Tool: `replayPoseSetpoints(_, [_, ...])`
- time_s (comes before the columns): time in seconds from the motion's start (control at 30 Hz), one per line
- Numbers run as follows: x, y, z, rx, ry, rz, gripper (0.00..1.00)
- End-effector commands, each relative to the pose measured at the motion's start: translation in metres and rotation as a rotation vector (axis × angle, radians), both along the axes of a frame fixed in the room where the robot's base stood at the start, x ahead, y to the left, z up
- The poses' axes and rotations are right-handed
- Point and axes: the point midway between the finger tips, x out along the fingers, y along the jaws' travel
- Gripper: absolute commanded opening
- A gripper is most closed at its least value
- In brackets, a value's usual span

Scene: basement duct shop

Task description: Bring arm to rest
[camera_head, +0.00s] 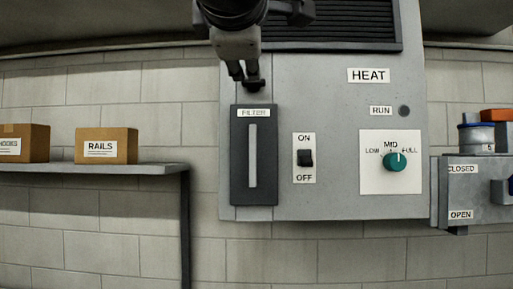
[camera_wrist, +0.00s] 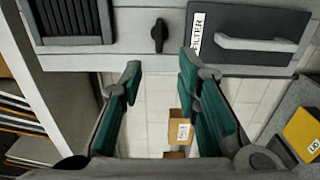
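My gripper (camera_head: 246,80) hangs down from the top of the head view, in front of the grey HEAT unit (camera_head: 345,85) and just above its dark FILTER panel (camera_head: 240,160). In the wrist view my gripper (camera_wrist: 160,72) has its two green-padded fingers spread apart with nothing between them. The FILTER panel (camera_wrist: 250,42) with its pale bar handle is at upper right there, beyond the fingertips. A dark knob or latch (camera_wrist: 159,36) shows on the unit between and beyond the fingertips. I cannot tell the exact gap between gripper and panel.
The unit carries an ON/OFF switch (camera_head: 305,158) and a teal dial (camera_head: 395,161). A shelf (camera_head: 150,169) at left holds a RAILS box (camera_head: 106,146) and another box (camera_head: 25,143). A grey box labelled CLOSED and OPEN (camera_head: 462,190) is at right, with containers above it.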

Motion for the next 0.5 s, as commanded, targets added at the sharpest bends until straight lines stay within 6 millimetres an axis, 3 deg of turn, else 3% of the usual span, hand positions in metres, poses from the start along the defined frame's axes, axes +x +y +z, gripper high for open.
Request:
replayPoseSetpoints(0.17, [0.001, -0.004, -0.004, 0.007, 0.010, -0.007, 0.30])
replayPoseSetpoints(0.27, [0.004, -0.020, -0.026, 0.049, 0.060, -0.038, 0.30])
replayPoseSetpoints(0.37, [0.005, -0.051, -0.068, 0.138, 0.154, -0.100, 0.30])
replayPoseSetpoints(0.5, [-0.003, -0.106, -0.147, 0.331, 0.318, -0.228, 0.30])
